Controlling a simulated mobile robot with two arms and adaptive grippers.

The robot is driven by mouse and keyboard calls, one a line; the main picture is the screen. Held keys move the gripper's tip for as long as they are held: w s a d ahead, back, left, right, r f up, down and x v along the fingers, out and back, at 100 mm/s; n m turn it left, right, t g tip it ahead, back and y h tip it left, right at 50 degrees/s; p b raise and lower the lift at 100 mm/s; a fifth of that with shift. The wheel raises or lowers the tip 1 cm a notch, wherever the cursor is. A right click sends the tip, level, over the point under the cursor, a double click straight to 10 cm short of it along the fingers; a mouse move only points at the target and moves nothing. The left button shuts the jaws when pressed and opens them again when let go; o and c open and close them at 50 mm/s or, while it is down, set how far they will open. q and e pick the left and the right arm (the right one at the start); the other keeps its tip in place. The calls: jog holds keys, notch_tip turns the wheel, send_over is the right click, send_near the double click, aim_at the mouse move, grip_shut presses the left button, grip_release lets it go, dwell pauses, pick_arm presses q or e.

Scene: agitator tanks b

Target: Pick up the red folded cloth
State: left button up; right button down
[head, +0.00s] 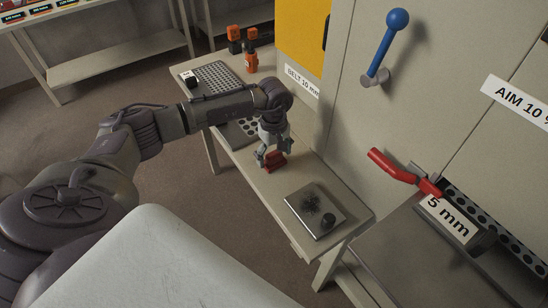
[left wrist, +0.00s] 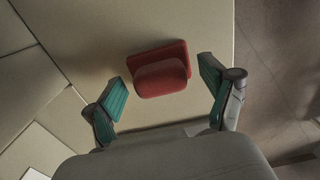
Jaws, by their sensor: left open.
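The red folded cloth (head: 275,161) lies on the narrow bench, near its front edge in the head view. In the left wrist view the cloth (left wrist: 160,70) is a small red folded stack with rounded edges. My left gripper (head: 268,157) is over the cloth, pointing down. In the left wrist view the two teal-padded fingers of the gripper (left wrist: 163,92) are spread wide, one on each side of the cloth. The cloth sits a little beyond the fingertips, with gaps on both sides. My right gripper is not in view.
A grey cabinet with a blue lever (head: 386,45) and a red lever (head: 402,172) stands behind the bench.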

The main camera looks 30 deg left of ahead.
aim_at(276, 154)
pick_arm(q)
jog(key=c, duration=1.2)
jog(key=shift+r, duration=0.2)
jog(key=shift+c, duration=0.2)
jog(key=shift+r, duration=0.2)
jog(key=r, duration=0.1)
jog(key=r+b, duration=0.1)
jog(key=r, duration=0.1)
jog(key=shift+d+r, duration=0.3)
jog(key=shift+d, duration=0.05)
jog(key=d+r+b, duration=0.2)
jog(key=d+r, duration=0.4)
jog(key=d, duration=0.5)
jog(key=shift+r+b, duration=0.35)
